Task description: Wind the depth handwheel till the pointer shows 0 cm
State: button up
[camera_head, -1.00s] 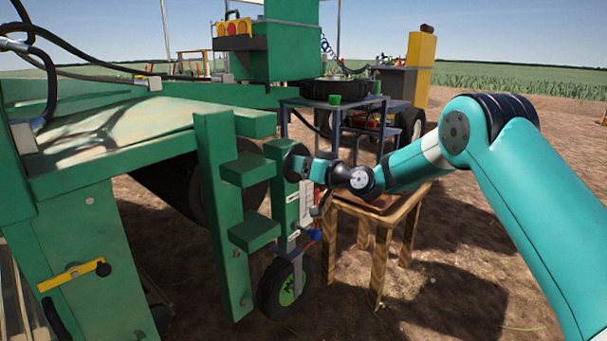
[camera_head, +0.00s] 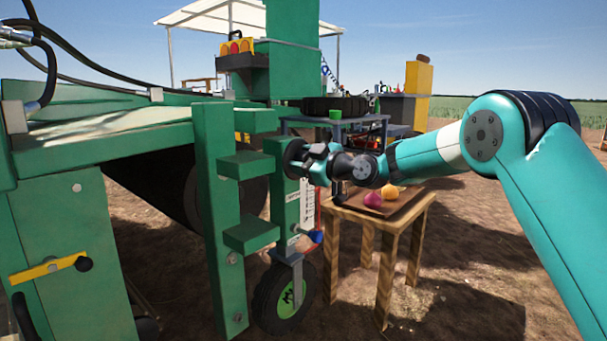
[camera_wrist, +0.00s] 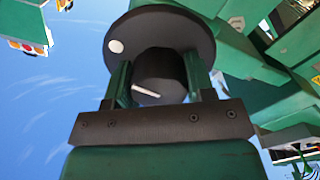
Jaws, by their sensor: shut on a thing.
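My gripper (camera_wrist: 161,82) is shut on the handwheel's dark round hub (camera_wrist: 160,68), one finger on each side. A short white bar shows on the hub. In the head view my gripper (camera_head: 309,160) meets the wheel from the right. A white scale plate (camera_head: 307,204) is on the post below; its pointer and reading are too small to tell.
A blue knob (camera_head: 316,236) sits low on the post, above a black-tyred wheel with a green hub (camera_head: 286,300). A wooden table (camera_head: 390,222) with a pink and a yellow onion stands close right. Green beams (camera_head: 222,215) flank the post on the left.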

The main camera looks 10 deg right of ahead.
jog(key=shift+d+f+n+b, duration=0.1)
jog(key=shift+f+n+b, duration=0.1)
jog(key=shift+n+b, duration=1.65)
jog(key=shift+r+n, duration=0.1)
jog(key=shift+n, duration=0.15)
jog(key=o, duration=0.8)
jog(key=shift+o, duration=0.6)
jog(key=p+v, duration=0.4)
jog(key=v, duration=1.3)
jog(key=shift+s, duration=0.25)
jog(key=shift+d, duration=0.1)
